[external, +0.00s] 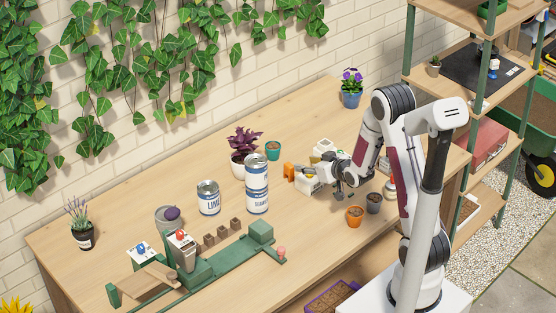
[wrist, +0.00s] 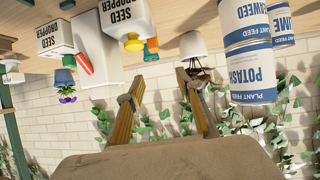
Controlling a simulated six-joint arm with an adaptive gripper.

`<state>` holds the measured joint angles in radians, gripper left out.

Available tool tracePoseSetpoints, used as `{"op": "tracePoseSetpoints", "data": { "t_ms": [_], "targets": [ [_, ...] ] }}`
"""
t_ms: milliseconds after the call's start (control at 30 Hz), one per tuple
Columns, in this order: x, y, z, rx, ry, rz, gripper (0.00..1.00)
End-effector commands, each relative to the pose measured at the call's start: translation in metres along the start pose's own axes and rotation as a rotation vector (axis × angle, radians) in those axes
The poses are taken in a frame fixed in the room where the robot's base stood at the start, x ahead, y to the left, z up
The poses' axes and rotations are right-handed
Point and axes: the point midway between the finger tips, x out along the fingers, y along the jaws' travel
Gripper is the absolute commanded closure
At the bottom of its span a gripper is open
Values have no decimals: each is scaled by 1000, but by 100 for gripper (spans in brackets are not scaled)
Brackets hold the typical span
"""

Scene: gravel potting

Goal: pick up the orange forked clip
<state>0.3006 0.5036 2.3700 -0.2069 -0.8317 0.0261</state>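A small orange piece (external: 288,171), which looks like the forked clip, stands on the wooden table just left of a white bottle (external: 308,184). Its fork shape is too small to make out. In the wrist view, which is upside down, an orange patch (wrist: 152,45) shows beside the seed dropper bottle (wrist: 125,28), partly hidden by it. My gripper (wrist: 154,88) is open, its two fingers apart with nothing between them. In the external view my gripper is low over the table near the white bottle, and its fingertips are hard to make out.
Feed tins (external: 257,185) and a purple plant (external: 243,142) stand left of the orange piece, with a teal pot (external: 273,151) behind. Another white bottle (external: 324,147) stands behind my gripper. Small pots (external: 355,215) stand in front.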

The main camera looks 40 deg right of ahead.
Motion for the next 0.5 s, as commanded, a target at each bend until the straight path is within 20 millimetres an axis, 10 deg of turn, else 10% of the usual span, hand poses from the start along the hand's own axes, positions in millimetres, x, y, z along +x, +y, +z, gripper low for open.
{"op": "tracePoseSetpoints", "data": {
  "t_ms": [500],
  "targets": [
    [26,11,29,31,83,-7,64]
  ]
}}
